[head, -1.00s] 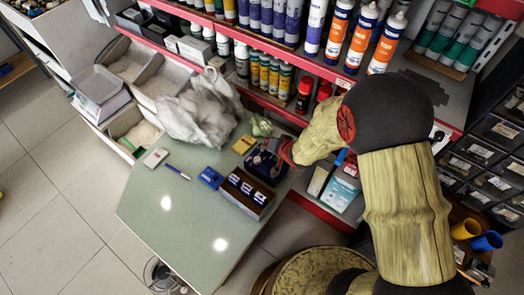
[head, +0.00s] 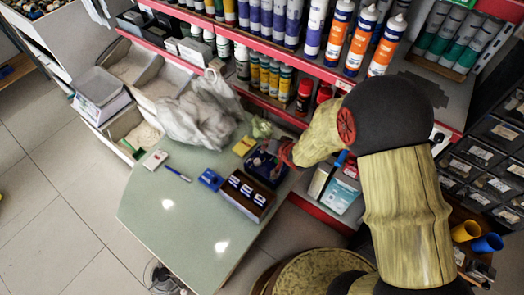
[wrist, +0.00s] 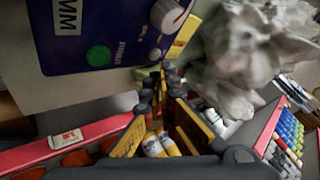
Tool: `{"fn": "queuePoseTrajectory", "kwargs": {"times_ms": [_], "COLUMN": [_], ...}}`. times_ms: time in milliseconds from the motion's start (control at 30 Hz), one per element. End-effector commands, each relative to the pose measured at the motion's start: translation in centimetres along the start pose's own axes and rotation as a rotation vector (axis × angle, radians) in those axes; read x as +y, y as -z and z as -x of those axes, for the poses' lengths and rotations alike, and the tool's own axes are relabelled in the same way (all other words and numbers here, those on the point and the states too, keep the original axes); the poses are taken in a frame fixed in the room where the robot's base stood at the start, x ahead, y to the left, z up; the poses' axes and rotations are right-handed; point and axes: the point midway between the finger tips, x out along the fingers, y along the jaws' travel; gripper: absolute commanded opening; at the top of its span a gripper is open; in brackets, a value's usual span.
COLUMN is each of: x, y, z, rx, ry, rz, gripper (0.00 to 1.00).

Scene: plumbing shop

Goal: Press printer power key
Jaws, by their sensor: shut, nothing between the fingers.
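A dark blue box-shaped device (head: 262,170), apparently the printer, stands on the green-grey table near the shelf. The wrist view shows a blue-purple panel (wrist: 115,30) at close range, with a round green button (wrist: 98,56), white knobs (wrist: 168,15) and a white label reading "MM". My gripper (wrist: 168,72) is shut and empty. In the wrist view its fingertips are right of the green button, beside the panel's lower edge, and apart from the button. In the head view my arm's end reaches over the device and partly hides it; the fingertips are hard to make out there.
A box with dark compartments (head: 246,194), a small blue item (head: 211,179), a pen (head: 178,174) and a yellow block (head: 244,146) are close by. A crumpled plastic bag (head: 197,115) lies behind. The table's front (head: 180,225) is clear. Shelves of bottles border the back.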

Motion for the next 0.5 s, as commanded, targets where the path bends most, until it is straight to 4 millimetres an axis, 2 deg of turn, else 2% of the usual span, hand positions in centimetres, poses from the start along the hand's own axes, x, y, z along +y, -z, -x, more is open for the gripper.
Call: {"fn": "queuePoseTrajectory", "kwargs": {"times_ms": [500], "x": [0.4], "y": [-0.4], "z": [-0.52], "rx": [0.0], "ry": [0.0], "rz": [-0.001], "gripper": [0.0]}}
